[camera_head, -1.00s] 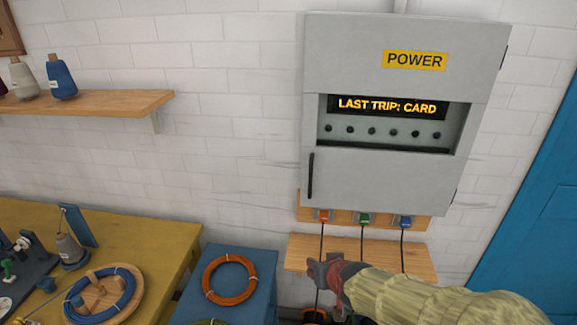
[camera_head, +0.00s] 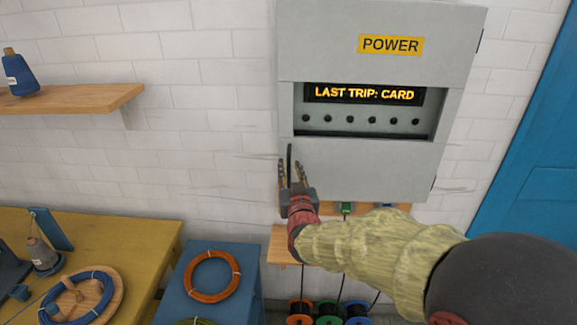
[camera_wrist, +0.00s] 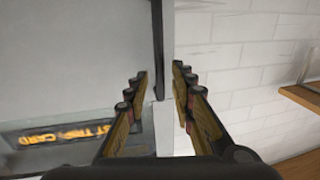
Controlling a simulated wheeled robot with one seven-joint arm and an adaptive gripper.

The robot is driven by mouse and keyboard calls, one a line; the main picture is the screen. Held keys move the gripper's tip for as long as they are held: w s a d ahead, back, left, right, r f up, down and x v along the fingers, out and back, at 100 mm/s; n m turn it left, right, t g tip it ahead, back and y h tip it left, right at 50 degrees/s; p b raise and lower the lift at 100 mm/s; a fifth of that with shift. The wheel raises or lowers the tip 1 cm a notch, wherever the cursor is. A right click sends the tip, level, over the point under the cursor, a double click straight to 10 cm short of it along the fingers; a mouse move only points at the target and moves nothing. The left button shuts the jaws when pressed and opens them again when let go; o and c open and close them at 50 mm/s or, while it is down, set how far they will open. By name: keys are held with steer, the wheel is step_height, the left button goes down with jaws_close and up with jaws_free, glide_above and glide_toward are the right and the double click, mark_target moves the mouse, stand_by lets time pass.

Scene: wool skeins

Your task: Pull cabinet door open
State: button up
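The grey power cabinet (camera_head: 370,165) hangs on the white brick wall, its door shut. Its black vertical handle (camera_head: 289,160) is at the door's lower left. My gripper (camera_head: 291,172) is raised to the handle, fingers pointing up in the head view. In the wrist view, my gripper (camera_wrist: 160,78) is open, with one finger on each side of the handle's line. The handle (camera_wrist: 158,45) shows as a dark bar between the fingers, with gaps on both sides. Whether the fingertips reach past the bar is hard to tell.
A wooden ledge with coloured plugs (camera_head: 346,208) is below the cabinet, partly hidden by my arm. Cable spools (camera_head: 329,314) stand lower down. A blue stand (camera_head: 247,275) and yellow table (camera_head: 140,240) are left; a blue door (camera_head: 530,190) is right.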

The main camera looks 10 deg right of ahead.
mark_target(289, 165)
steer(key=shift+w+d, duration=0.2)
steer(key=shift+w, duration=1.3)
steer(key=shift+c, duration=0.7)
jaws_close()
